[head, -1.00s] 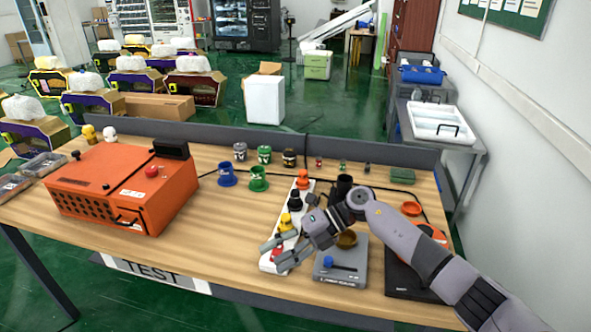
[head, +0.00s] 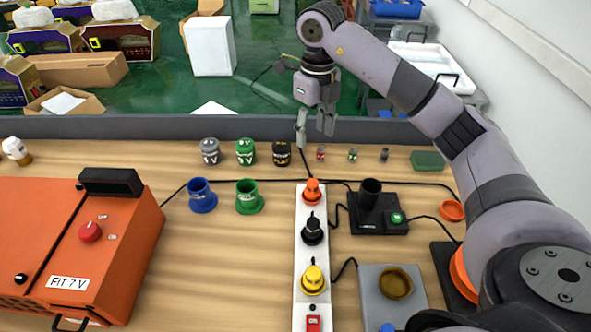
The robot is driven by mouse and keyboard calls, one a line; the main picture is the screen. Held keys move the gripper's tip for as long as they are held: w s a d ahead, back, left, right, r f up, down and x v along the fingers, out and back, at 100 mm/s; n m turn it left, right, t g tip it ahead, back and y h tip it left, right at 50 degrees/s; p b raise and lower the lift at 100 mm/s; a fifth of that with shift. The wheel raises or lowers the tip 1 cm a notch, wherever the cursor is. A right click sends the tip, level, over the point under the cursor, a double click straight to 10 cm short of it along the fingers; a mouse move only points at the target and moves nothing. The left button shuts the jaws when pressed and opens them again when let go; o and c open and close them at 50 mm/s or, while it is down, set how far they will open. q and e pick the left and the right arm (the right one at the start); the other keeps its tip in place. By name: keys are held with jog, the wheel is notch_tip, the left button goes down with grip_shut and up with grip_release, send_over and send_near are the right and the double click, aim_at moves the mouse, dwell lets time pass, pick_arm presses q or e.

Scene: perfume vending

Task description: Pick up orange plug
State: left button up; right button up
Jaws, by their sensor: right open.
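The orange plug (head: 312,193) sits at the far end of the white power strip (head: 299,268) on the wooden table. A black plug (head: 312,229) and a yellow plug (head: 314,280) sit nearer on the same strip. My right gripper (head: 314,136) is open and empty. It points down with its fingers apart, and in the picture it shows above the orange plug, near the table's back edge. Its exact height cannot be told. My left gripper is not in view.
An orange box (head: 70,240) stands on the left. Blue (head: 201,198) and green (head: 248,198) holders stand left of the strip. A black device (head: 378,215) and a grey unit (head: 393,300) are on its right. Several small jars line the back edge.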

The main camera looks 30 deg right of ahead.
jog(key=f, duration=0.1)
jog(key=p, duration=0.2)
send_near(313, 182)
jog(key=f, duration=0.5)
jog(key=shift+w+a, duration=0.1)
jog(key=shift+w, duration=0.1)
jog(key=f+p, duration=0.1)
jog(key=f, duration=0.2)
jog(key=f+p, duration=0.1)
jog(key=shift+s+a+f+p, duration=0.1)
jog(key=shift+s+f+p, duration=0.05)
jog(key=shift+s+p, duration=0.15)
jog(key=shift+w+f, duration=0.1)
jog(key=shift+f, duration=0.45)
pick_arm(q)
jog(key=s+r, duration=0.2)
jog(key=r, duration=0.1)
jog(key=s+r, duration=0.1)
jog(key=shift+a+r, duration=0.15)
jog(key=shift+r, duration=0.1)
pick_arm(e)
jog(key=shift+c, duration=0.6)
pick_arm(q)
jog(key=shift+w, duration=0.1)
pick_arm(e)
grip_shut()
